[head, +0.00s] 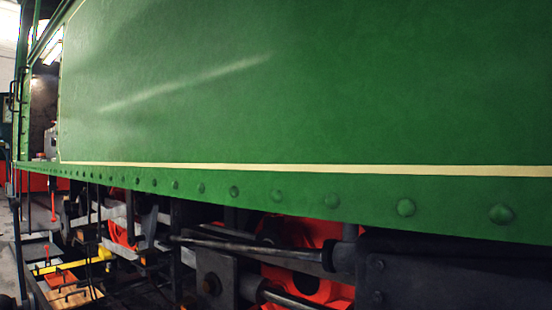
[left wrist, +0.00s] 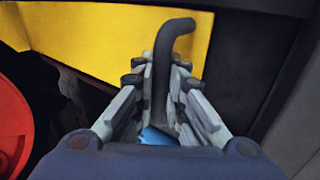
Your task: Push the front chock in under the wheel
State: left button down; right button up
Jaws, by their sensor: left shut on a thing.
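In the left wrist view my left gripper (left wrist: 163,80) is shut on a dark bent rod (left wrist: 176,36), whose hooked top stands out beyond the fingers. A flat yellow surface (left wrist: 95,35) lies right behind the rod; I cannot tell whether the rod is fixed to it or whether it is the chock. The red wheel part (left wrist: 12,125) shows at the left edge, apart from the fingers. In the head view red wheels (head: 300,283) show behind dark rods under the green tram side. Neither gripper shows there, and no chock can be made out clearly.
The green side panel (head: 320,90) fills most of the head view, with a riveted lower edge (head: 234,191). Dark drive rods (head: 245,247) run below it. A yellow bar (head: 75,265) and an orange tray (head: 75,297) lie low at the left. Dark surfaces (left wrist: 250,70) close in on the wrist's right.

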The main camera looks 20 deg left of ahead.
pick_arm(q)
jog(key=shift+w+d+f+b, duration=0.1)
jog(key=shift+w+d+b, duration=0.25)
jog(key=shift+w, duration=0.3)
jog(key=shift+w+d+b, duration=0.1)
jog(key=shift+w+b, duration=0.4)
jog(key=shift+w, duration=0.2)
jog(key=shift+w+d+f+b, duration=0.1)
jog(key=shift+w+d+b, duration=0.25)
jog(key=shift+w, duration=0.3)
jog(key=w+b, duration=0.2)
jog(key=w+d+b, duration=0.1)
jog(key=b, duration=0.1)
jog(key=shift+w+d, duration=0.1)
jog(key=shift+w, duration=0.3)
jog(key=shift+w+r, duration=0.2)
jog(key=shift+w, duration=0.2)
jog(key=shift+d, duration=0.1)
jog(key=c, duration=1.2)
grip_release()
jog(key=shift+w+d, duration=0.1)
jog(key=shift+d, duration=0.05)
